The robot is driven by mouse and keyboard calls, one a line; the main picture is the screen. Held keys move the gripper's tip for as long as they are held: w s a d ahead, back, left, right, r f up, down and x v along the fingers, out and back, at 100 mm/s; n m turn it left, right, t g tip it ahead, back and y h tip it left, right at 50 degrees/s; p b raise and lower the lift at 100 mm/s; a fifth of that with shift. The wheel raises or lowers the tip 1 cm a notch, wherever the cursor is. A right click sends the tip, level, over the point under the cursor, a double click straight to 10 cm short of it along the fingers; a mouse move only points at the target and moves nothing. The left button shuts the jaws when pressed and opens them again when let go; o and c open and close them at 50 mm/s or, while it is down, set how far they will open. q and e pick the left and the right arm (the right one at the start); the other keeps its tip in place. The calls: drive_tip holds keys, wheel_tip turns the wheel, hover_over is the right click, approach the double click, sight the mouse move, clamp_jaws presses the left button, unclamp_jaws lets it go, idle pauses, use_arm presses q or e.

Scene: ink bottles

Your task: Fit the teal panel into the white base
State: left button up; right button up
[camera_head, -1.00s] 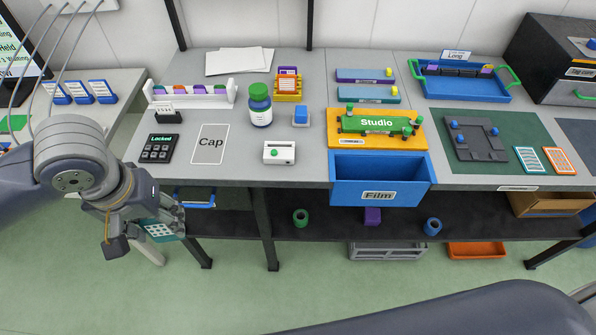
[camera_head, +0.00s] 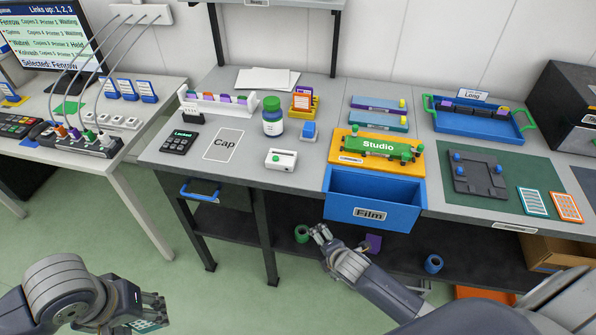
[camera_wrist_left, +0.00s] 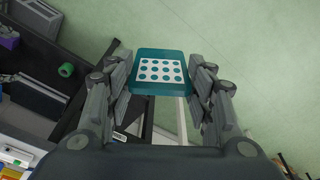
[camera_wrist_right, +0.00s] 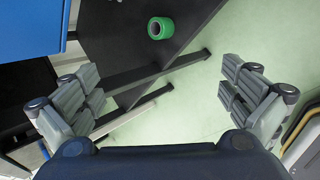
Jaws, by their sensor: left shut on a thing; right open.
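My left gripper (camera_head: 152,312) is shut on the teal panel (camera_wrist_left: 160,57), which shows white with several teal dots on its face. In the head view the panel (camera_head: 150,325) is partly hidden at the lower left, over the floor and away from the tables. A small white block (camera_head: 281,159) with a green button stands near the bench's front edge; I cannot tell for sure that it is the white base. A long white rack (camera_head: 240,109) holding coloured pieces stands behind it. My right gripper (camera_head: 319,233) is open and empty in front of the bench, below the blue Film drawer.
The blue Film drawer (camera_head: 369,213) juts out from the bench front. A white-and-green bottle (camera_head: 272,121), a blue block (camera_head: 309,131) and a keypad (camera_head: 179,142) stand near the white block. The Cap outline (camera_head: 222,145) is empty. A left table (camera_head: 150,152) carries cables.

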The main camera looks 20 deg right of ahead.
use_arm(q)
drive_tip(key=f, duration=0.1)
drive_tip(key=s+f, duration=0.1)
drive_tip(key=shift+s+f, duration=0.2)
drive_tip(key=shift+f, duration=0.2)
use_arm(e)
drive_tip(key=w+a+r+n+t, duration=0.25)
drive_tip(key=r+n, duration=0.25)
drive_tip(key=r, duration=0.6)
drive_tip(key=w+a+r+n+t, duration=0.25)
drive_tip(key=r+n, duration=0.35)
drive_tip(key=r, duration=0.6)
drive_tip(key=n+y, duration=0.2)
drive_tip(key=n, duration=0.4)
approach(277, 153)
drive_tip(key=x, duration=0.6)
drive_tip(key=shift+w+a+f, duration=0.1)
drive_tip(key=shift+w, duration=0.1)
use_arm(q)
drive_tip(key=f, duration=0.1)
drive_tip(key=s+f, duration=0.1)
drive_tip(key=f, duration=0.1)
drive_tip(key=shift+s+a, duration=0.2)
use_arm(e)
drive_tip(key=shift+h, duration=0.3)
drive_tip(key=c, duration=1)
drive_tip(key=o, duration=1)
